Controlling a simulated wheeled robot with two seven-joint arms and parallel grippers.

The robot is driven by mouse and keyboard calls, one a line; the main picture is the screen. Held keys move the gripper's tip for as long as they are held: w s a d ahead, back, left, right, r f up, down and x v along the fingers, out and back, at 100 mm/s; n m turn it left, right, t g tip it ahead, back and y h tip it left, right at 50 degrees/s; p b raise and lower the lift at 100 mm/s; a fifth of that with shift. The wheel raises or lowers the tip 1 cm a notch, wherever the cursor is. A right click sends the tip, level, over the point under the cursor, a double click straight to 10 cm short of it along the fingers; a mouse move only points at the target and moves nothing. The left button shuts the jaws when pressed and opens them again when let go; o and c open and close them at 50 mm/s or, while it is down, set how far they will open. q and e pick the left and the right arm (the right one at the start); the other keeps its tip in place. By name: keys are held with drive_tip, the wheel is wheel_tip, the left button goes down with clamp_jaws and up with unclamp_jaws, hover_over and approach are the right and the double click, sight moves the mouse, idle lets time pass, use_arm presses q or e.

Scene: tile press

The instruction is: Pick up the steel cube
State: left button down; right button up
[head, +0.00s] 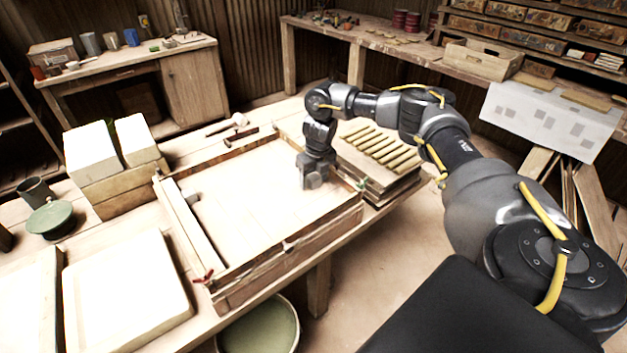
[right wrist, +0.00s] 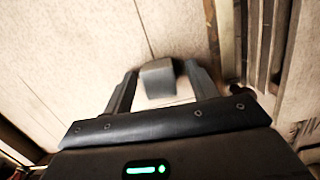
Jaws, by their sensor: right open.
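The steel cube (right wrist: 157,76) shows in the right wrist view as a grey block on the pale boards. It lies between the two fingertips of my right gripper (right wrist: 161,72), and a bright patch of board shows on its near side. My right gripper is open, with a finger on each side of the cube; I cannot tell whether either touches it. In the head view my right gripper (head: 316,181) points down at the right part of the wooden frame bed (head: 245,190). There I cannot tell the cube apart from the fingers. My left gripper is not in view.
Raised wooden walls (head: 290,250) border the bed. A stack of slatted boards (head: 378,150) stands close to the right of my gripper. White blocks (head: 90,153) and a green round dish (head: 51,218) are at the left. The bed's middle is clear.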

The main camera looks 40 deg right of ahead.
sight(312, 176)
clamp_jaws()
idle(0.4)
drive_tip(key=shift+w+r, duration=0.1)
drive_tip(key=shift+r, duration=0.1)
drive_tip(key=shift+r, duration=0.25)
wheel_tip(312, 176, up, 2)
drive_tip(key=shift+r+b, duration=0.15)
drive_tip(key=shift+b, duration=0.65)
drive_tip(key=s+a+r+p, duration=0.1)
drive_tip(key=s+a+r, duration=0.8)
drive_tip(key=a+r, duration=0.1)
drive_tip(key=shift+s+a+p, duration=0.15)
drive_tip(key=shift+a+p, duration=0.2)
drive_tip(key=shift+a, duration=0.05)
